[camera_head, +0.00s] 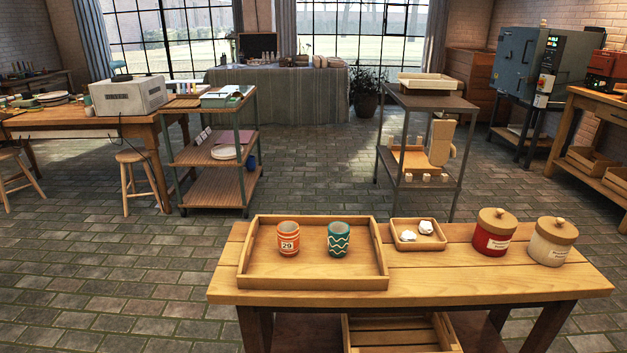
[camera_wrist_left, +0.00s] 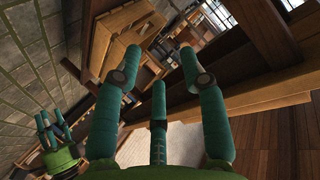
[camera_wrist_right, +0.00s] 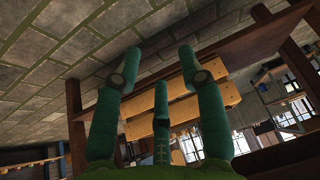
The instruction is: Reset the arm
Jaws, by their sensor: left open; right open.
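My left gripper (camera_wrist_left: 160,52) shows in the left wrist view with its green fingers spread and nothing between them. My right gripper (camera_wrist_right: 158,53) shows in the right wrist view, also spread and empty. Neither arm shows in the head view.
The near wooden table (camera_head: 470,285) also bears a small tray (camera_head: 419,243) with white lumps, a red lidded jar (camera_head: 493,233) and a cream lidded jar (camera_head: 551,241). A crate (camera_head: 400,335) is under it. Two shelf carts (camera_head: 213,145) (camera_head: 430,102) stand behind, with open brick floor between.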

